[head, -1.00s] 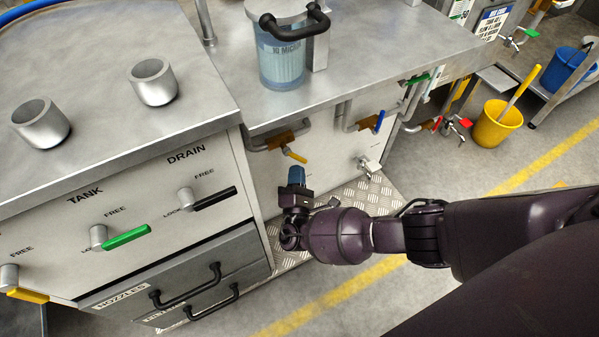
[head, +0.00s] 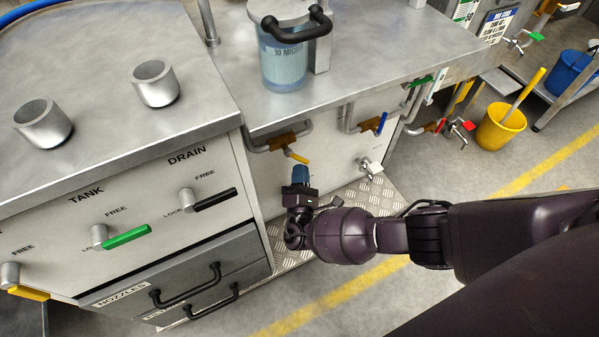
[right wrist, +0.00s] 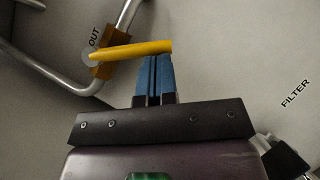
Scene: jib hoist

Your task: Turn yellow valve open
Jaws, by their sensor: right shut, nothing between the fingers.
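The yellow valve handle (head: 297,157) is on a brass-coloured valve body on the pipe under the middle counter. In the right wrist view the yellow handle (right wrist: 135,49) lies nearly level, its free end to the right, with the label OUT at its pivot. My right gripper (head: 300,167) is just below the handle's free end. Its blue fingers (right wrist: 155,60) are shut together and empty, their tips at the handle's lower edge. I cannot tell whether they touch it. My left gripper is not in view.
A blue-handled valve (head: 381,123) and a silver tap (head: 370,167) are to the right on the same panel. The left cabinet has green (head: 127,237), black (head: 215,199) and yellow (head: 29,293) levers. A yellow bucket (head: 500,126) stands on the floor at right.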

